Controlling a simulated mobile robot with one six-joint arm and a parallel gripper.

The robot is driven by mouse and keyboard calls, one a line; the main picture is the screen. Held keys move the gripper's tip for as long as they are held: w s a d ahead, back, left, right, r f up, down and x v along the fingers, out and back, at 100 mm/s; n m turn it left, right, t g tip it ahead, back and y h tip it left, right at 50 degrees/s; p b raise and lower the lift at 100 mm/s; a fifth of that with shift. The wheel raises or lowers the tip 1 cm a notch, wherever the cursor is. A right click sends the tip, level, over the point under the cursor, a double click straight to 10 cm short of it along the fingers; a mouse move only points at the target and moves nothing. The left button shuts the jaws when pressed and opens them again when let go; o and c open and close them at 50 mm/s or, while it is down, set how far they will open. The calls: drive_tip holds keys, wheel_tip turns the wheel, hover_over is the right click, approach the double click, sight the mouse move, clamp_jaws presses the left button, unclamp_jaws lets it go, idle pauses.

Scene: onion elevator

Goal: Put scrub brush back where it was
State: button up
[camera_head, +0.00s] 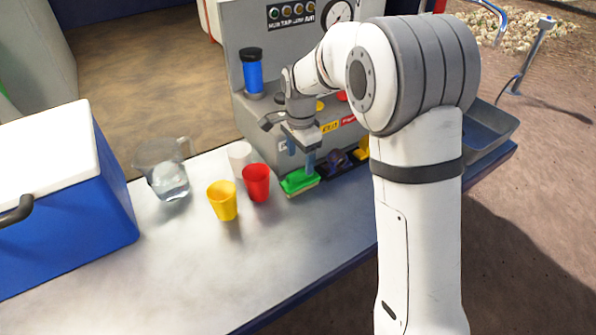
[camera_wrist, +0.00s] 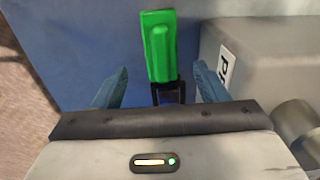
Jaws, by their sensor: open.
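The scrub brush (camera_head: 299,182) has a green top and a pale underside. It lies on the metal table at the foot of the grey machine, right of the red cup. My gripper (camera_head: 311,160) points down just over or beside it with blue fingers. In the wrist view, my gripper is open, with one finger at each side, and the green brush (camera_wrist: 158,45) shows ahead between them. A black part (camera_wrist: 168,92) shows between the fingers, nearer the palm. I cannot tell whether the fingers touch the brush.
A red cup (camera_head: 256,183), a yellow cup (camera_head: 222,201) and a white cup (camera_head: 239,157) stand left of the brush. A clear pitcher (camera_head: 166,170) and a blue cooler (camera_head: 70,195) are farther left. Dark and yellow items sit right of the brush. The front table (camera_head: 175,285) is clear.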

sight(301, 173)
wheel_tip(301, 173, up, 4)
drive_tip(key=shift+r, duration=0.1)
drive_tip(key=s+d+r+n+t, duration=0.1)
drive_tip(key=s+d+r+n, duration=0.4)
drive_tip(key=s+d, duration=0.6)
drive_tip(key=s+d+f+n, duration=0.1)
drive_tip(key=s+d+n, duration=0.1)
drive_tip(key=s, duration=0.5)
drive_tip(key=s+d+n+t, duration=0.1)
drive_tip(key=s+n, duration=0.3)
drive_tip(key=s, duration=0.4)
drive_tip(key=shift+s+d+f+t, duration=0.15)
drive_tip(key=shift+d+f+t, duration=0.2)
drive_tip(key=shift+d, duration=0.55)
